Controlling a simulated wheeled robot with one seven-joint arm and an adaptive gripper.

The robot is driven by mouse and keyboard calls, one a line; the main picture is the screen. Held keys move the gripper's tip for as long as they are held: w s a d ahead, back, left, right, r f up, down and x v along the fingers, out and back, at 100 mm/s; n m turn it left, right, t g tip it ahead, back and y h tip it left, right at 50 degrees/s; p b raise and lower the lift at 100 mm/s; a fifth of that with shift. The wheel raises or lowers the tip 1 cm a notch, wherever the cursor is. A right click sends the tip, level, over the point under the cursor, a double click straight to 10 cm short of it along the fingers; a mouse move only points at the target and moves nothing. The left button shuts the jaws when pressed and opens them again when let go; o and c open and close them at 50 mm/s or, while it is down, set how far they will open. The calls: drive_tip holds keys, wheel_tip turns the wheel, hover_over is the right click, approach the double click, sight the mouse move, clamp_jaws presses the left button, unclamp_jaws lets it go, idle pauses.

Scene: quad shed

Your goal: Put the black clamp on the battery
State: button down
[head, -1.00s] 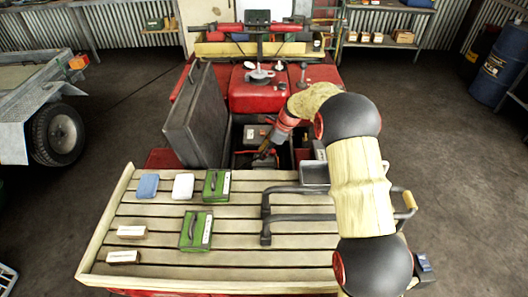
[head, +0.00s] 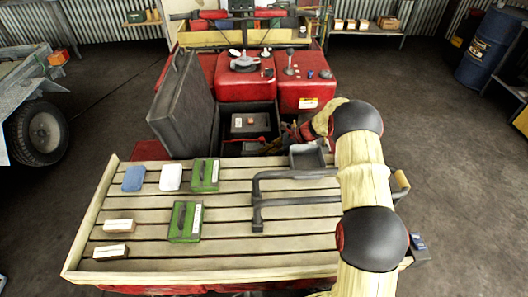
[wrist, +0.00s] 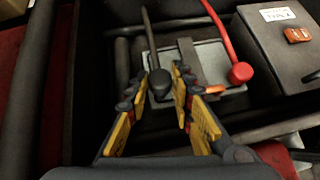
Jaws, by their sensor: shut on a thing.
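The battery (wrist: 207,58), a pale grey block with a dark strap over it, sits in the open dark bay under the raised lid. The black clamp (wrist: 160,88), on a black cable, is between my gripper's fingers (wrist: 163,78), which are shut on it. In the wrist view it overlaps the battery's left end; I cannot tell whether it touches. A red clamp (wrist: 240,73) on a red cable is at the battery's right end. In the head view my gripper (head: 276,146) is low in the bay, dark and partly hidden.
A dark box with a label and orange switch (wrist: 298,34) stands beside the battery. The raised lid (head: 183,108) bounds the bay's left side. The slatted rack (head: 160,235) in front carries green boxes (head: 185,222), small blocks, a metal tray (head: 307,157) and grey bars (head: 290,199).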

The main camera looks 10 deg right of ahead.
drive_tip(key=shift+s+d+f, duration=0.1)
drive_tip(key=shift+d+f, duration=0.05)
drive_tip(key=shift+f, duration=0.25)
drive_tip(key=c, duration=1.6)
unclamp_jaws()
drive_tip(key=shift+r, duration=0.1)
drive_tip(key=shift+o, duration=0.2)
drive_tip(key=shift+r, duration=0.2)
drive_tip(key=shift+r, duration=0.3)
drive_tip(key=w+a+r+g+h+p, duration=0.1)
drive_tip(key=a+r+h+p, duration=0.35)
drive_tip(key=r, duration=0.55)
drive_tip(key=s+r+n+h, duration=0.1)
drive_tip(key=s+r+n, duration=0.2)
drive_tip(key=s+r, duration=0.3)
drive_tip(key=s+d+r+n+h+b, duration=0.1)
drive_tip(key=s+r+n, duration=0.2)
drive_tip(key=r, duration=0.9)
drive_tip(key=shift+s+n+t, duration=0.3)
drive_tip(key=shift+s+n, duration=0.1)
drive_tip(key=shift+s, duration=1.15)
